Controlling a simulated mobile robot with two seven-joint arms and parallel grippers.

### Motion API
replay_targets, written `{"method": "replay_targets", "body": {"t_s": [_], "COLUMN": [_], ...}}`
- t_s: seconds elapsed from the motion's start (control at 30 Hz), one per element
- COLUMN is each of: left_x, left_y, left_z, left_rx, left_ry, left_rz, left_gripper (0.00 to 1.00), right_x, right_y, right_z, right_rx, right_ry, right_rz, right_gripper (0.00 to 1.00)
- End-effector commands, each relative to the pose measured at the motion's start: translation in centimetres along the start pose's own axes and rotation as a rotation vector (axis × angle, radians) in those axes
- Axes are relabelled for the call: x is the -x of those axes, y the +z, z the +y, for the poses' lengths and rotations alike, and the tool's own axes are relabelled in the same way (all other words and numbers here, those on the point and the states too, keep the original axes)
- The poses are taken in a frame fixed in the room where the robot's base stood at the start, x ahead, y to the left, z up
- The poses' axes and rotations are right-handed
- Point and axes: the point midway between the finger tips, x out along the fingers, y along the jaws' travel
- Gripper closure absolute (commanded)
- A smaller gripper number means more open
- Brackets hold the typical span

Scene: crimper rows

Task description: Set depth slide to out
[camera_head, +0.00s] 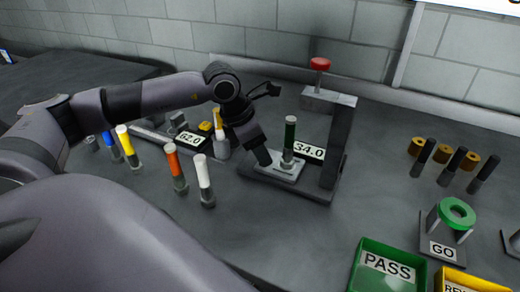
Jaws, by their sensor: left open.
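A press-like fixture stands at the centre, with a dark upright frame (339,140), a red knob (320,64) on top and a display reading 34.0 (309,151). A light grey plate (280,171), perhaps the depth slide, lies on its base. A dark green post (290,136) stands upright at the plate. My left gripper (264,158) points down at the plate's left end, left of the post. It is open, with nothing seen between its fingers. I cannot tell whether it touches the plate. My right gripper is out of view.
Blue, yellow, orange and white handled tools (204,183) stand left of the fixture, near a second display reading 62.0 (190,139). A green PASS bin (387,268), a yellow bin (462,280) and a GO gauge (441,247) are at the right. A block wall is behind.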

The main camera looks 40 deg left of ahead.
Motion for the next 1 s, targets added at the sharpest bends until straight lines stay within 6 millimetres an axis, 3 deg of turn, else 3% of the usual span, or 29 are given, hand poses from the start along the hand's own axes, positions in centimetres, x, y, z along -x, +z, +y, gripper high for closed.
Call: {"method": "replay_targets", "body": {"t_s": [0.43, 1.0], "left_x": [6.3, 6.2], "left_y": [0.0, 0.4], "left_z": [0.1, 0.4], "left_rx": [0.000, 0.026], "left_ry": [0.003, 0.013], "left_rz": [-0.001, -0.002], "left_gripper": [0.53, 0.53], "right_x": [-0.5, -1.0], "right_y": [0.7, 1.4], "right_z": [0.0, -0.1], "right_rx": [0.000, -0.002], "right_ry": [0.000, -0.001], "right_rz": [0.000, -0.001], "right_gripper": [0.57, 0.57]}}
